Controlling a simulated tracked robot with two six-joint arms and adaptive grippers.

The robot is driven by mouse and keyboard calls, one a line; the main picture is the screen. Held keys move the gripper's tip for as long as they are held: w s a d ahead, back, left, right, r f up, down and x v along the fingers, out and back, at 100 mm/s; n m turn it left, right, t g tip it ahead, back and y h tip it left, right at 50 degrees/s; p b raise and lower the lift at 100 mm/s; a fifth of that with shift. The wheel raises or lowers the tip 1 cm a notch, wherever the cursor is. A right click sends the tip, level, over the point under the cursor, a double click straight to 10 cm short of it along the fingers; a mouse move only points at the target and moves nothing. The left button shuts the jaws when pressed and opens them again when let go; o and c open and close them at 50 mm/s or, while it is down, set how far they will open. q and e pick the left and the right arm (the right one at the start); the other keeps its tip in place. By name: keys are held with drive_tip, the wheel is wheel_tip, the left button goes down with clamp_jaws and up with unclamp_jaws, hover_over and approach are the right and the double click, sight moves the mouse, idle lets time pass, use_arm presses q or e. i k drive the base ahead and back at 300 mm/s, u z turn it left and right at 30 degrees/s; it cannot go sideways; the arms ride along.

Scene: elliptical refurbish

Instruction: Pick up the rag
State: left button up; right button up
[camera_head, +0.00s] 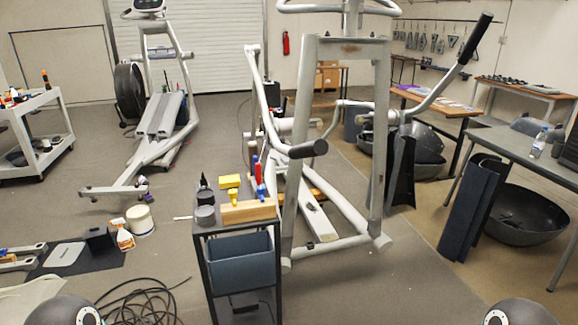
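Neither of my grippers shows. Only rounded dark parts of my own arms show at the bottom left and bottom right edges.
Black cable (140,303) lies coiled on the floor left of the cart.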

sight(284, 160)
drive_tip(key=k, duration=0.85)
drive_tip(key=u, duration=1.15)
drive_tip(key=i, duration=5.5)
drive_tip(key=z, duration=1)
